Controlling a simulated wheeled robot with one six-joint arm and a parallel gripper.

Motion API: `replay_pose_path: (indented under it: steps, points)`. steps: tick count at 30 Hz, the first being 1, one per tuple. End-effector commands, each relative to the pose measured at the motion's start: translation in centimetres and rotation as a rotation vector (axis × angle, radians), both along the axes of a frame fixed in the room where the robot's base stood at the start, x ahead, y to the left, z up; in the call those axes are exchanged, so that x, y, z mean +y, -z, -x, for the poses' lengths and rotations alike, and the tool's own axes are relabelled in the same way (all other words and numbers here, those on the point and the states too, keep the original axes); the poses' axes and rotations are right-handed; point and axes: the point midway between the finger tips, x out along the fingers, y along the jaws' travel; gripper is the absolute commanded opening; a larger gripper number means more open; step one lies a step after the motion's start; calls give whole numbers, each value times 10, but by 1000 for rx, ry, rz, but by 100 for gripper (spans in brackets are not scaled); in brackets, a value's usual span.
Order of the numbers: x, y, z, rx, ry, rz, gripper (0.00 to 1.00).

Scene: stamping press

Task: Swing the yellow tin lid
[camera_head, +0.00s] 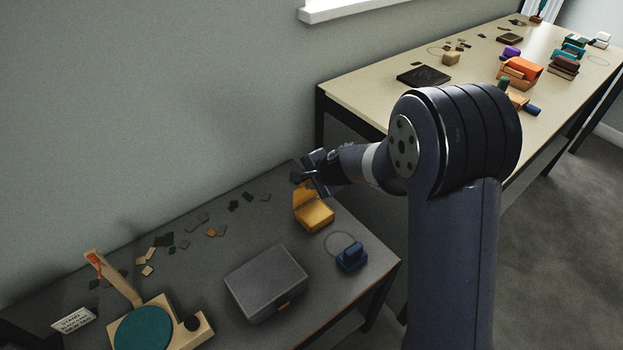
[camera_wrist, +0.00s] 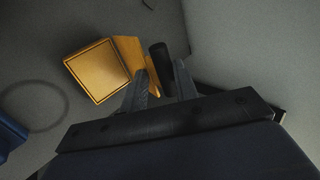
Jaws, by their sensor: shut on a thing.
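The yellow tin (camera_head: 317,220) stands on the dark table with its lid (camera_head: 304,198) raised at the back. In the wrist view, the tin (camera_wrist: 97,72) appears as a square box with a rim, and the lid (camera_wrist: 131,50) stands up along its right side. A dark cylindrical handle (camera_wrist: 160,60) is beside the lid, between my fingers. My gripper (camera_head: 303,177) is at the lid's upper edge and is shut on the handle, with its fingers (camera_wrist: 163,88) on either side. The exact contact is partly hidden.
A grey box (camera_head: 266,282) and a blue stamp (camera_head: 351,257) stand near the tin. A teal-pad press (camera_head: 143,328) is at the lower left. Several small chips lie along the wall. A pale table (camera_head: 370,88) with other objects stands behind my arm.

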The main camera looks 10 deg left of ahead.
Motion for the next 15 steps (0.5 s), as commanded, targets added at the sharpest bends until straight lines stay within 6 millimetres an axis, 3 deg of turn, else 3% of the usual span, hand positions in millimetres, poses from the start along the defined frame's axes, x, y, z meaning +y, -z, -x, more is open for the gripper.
replay_pose_path:
  steps: [6, 15]
  points:
    - [12, 5, -8, 8, -1, 5, 9]
    - [11, 8, -7, 12, -3, 7, 9]
